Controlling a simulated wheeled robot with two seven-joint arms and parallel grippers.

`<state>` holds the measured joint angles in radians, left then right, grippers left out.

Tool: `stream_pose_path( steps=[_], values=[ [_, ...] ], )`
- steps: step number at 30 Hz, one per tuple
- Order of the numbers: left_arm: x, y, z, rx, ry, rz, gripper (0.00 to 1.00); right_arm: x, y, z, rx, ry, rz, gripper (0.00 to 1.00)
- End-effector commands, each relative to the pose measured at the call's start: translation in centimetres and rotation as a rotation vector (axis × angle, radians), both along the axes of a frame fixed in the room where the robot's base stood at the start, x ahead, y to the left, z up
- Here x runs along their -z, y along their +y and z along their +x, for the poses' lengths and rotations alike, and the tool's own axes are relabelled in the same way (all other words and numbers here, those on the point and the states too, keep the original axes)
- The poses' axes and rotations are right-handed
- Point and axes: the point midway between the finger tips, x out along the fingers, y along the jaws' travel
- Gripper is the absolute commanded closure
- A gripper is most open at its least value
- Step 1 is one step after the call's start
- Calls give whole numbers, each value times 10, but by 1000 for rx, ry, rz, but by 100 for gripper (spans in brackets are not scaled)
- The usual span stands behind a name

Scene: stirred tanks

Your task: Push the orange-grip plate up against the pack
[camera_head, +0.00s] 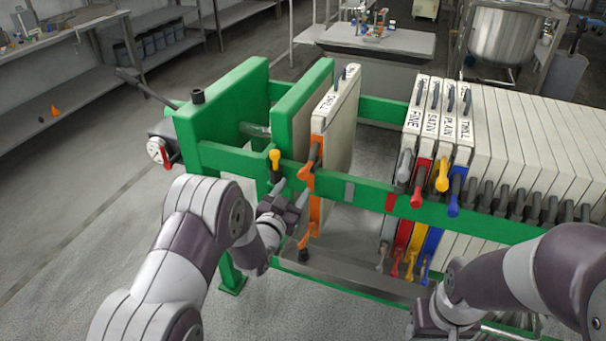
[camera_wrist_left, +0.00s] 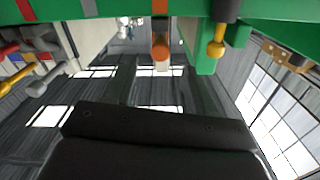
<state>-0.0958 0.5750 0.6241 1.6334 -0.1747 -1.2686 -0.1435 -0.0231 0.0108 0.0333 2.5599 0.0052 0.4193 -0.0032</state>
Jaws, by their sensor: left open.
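The orange-grip plate (camera_head: 336,135) is a pale upright plate with an orange edge and orange grips, hanging in the green frame (camera_head: 350,188) beside the left green block. The pack (camera_head: 535,150) of pale plates stands at the right; its near end has plates with grey, red, yellow and blue grips. A wide gap separates the two. My left gripper (camera_head: 292,196) is open, just left of the orange edge, below the upper orange grip; contact is unclear. In the left wrist view an orange grip (camera_wrist_left: 160,50) shows ahead. My right gripper (camera_head: 432,318) is low at the right, its fingers unclear.
A yellow-knobbed lever (camera_head: 275,158) stands on the rail close to my left gripper. The rail carries grey and red marks between plate and pack. A green block (camera_head: 305,100) stands left of the plate. A tray (camera_head: 340,275) lies below the gap.

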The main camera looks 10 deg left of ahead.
Motion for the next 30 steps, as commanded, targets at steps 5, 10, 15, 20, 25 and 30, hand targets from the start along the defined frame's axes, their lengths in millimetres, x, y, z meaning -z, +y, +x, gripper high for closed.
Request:
stream_pose_path(
  steps=[5, 10, 15, 20, 25, 30],
  values=[
    [0, -11, 41, 1, 0, 0, 45, -4, 0, 0, 0, 0, 0, 45],
    [0, -17, 64, 1, 0, -1, 45, -5, 0, 0, 0, 0, 0, 45],
    [0, -20, 72, 1, 2, -2, 45, -5, 0, 0, 0, 0, 0, 45],
    [0, -20, 72, 1, 3, -1, 45, -5, 0, 0, 0, 0, 0, 45],
    [0, -19, 72, 0, 2, -1, 84, -5, 0, 0, 0, 0, 0, 45],
    [0, -19, 72, 0, 3, 0, 100, -5, 0, 0, 0, 0, 0, 45]
  ],
)
